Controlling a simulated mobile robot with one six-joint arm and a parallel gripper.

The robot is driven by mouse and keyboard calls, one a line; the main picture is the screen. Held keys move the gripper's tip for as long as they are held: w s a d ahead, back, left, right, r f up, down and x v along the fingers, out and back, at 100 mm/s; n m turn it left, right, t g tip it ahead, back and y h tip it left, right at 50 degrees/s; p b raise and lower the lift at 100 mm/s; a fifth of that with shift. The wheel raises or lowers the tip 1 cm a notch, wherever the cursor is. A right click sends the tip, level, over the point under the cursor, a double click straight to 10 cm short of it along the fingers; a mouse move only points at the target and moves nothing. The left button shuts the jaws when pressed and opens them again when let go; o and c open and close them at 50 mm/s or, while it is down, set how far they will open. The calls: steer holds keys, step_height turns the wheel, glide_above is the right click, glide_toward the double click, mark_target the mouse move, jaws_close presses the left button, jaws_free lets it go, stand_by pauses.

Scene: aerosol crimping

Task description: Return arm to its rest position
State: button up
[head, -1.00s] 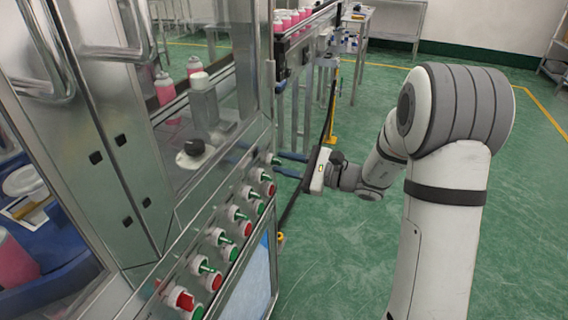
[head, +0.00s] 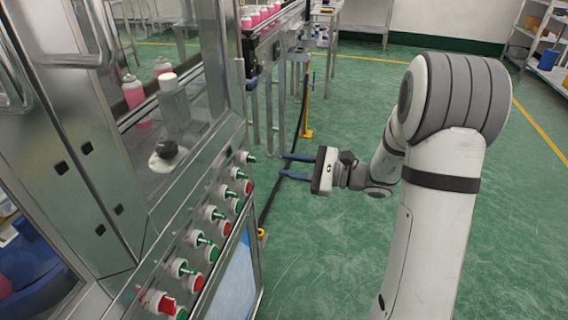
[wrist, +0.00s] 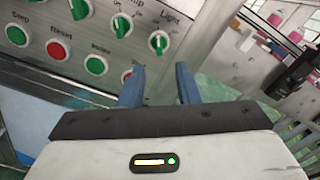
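My gripper (head: 284,165) has two blue fingers, apart and empty, pointing left toward the machine's control panel (head: 187,238). In the head view the fingertips are a short way right of the upper end of the panel, with a visible gap. In the wrist view my gripper (wrist: 159,70) also shows spread fingers with nothing between them. Behind them is the panel, with green and red knobs and a green Light knob (wrist: 158,43). My arm is bent, with the forearm low over the green floor.
The steel machine (head: 85,150) fills the left side, with pink cans (head: 134,92) behind its glass. A conveyor with more pink cans (head: 262,14) runs behind it. A table (head: 350,20) and shelves (head: 545,45) stand at the back. The green floor (head: 310,250) around my arm is clear.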

steer(key=shift+a, duration=0.1)
steer(key=s+a+r+n+g+h+p, duration=0.1)
steer(key=s+r+n+g+h+p, duration=0.3)
steer(key=s, duration=0.4)
steer(key=s+a+r+n+g+h+p, duration=0.25)
steer(key=s+r+n+h+p, duration=0.2)
steer(key=s, duration=0.45)
steer(key=s+d+r+n+t+h+p, duration=0.1)
steer(key=s+d+r+n+h+p, duration=0.2)
steer(key=d+h, duration=0.1)
steer(key=s+d+r+n+t+h+p, duration=0.2)
steer(key=s+d+r+n+h+p, duration=0.1)
steer(key=d, duration=0.4)
steer(key=shift+r+n+h+p, duration=0.45)
steer(key=shift+n+h, duration=0.2)
steer(key=shift+h, duration=0.1)
